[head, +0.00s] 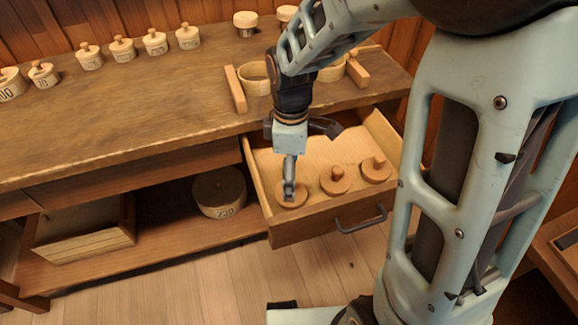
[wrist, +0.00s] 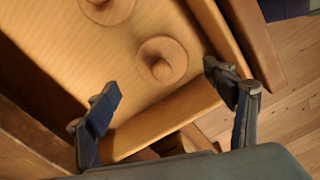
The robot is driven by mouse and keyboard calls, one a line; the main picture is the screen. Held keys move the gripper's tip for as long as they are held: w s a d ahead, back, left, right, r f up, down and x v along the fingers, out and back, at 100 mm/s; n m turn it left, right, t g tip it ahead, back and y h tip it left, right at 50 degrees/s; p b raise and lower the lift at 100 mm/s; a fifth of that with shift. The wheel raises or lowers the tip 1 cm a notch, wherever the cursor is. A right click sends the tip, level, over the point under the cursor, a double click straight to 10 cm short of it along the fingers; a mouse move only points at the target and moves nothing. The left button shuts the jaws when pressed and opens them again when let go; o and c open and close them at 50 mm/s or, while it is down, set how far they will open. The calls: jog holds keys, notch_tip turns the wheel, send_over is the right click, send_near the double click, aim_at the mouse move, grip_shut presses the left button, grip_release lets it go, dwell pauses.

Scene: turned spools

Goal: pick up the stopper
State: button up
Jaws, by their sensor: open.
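Three round wooden stoppers, flat discs with a knob on top, lie in the open drawer (head: 270,215): a left one (head: 292,203), a middle one (head: 335,183) and a right one (head: 376,171). My gripper (head: 289,187) is over the left stopper and hides part of it. In the wrist view my gripper (wrist: 165,90) is open, its two fingers apart and nothing held between them. A stopper (wrist: 162,60) lies ahead of and between the fingers, its knob up. Another stopper (wrist: 107,8) is cut by the top edge. I cannot tell whether the fingers touch anything.
The drawer has raised wooden walls and a dark front handle (head: 361,222). Above it is the worktop (head: 150,120) with several knobbed pots along the back, such as one (head: 188,37). A round lidded box (head: 219,193) stands on the lower shelf, left of the drawer.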

notch_tip(320, 180, down, 6)
jog(key=shift+s+f+b, duration=0.1)
jog(key=shift+s+b, duration=0.05)
jog(key=shift+b, duration=0.7)
jog(key=c, duration=1.3)
jog(key=shift+o, duration=0.2)
jog(key=shift+r, duration=0.2)
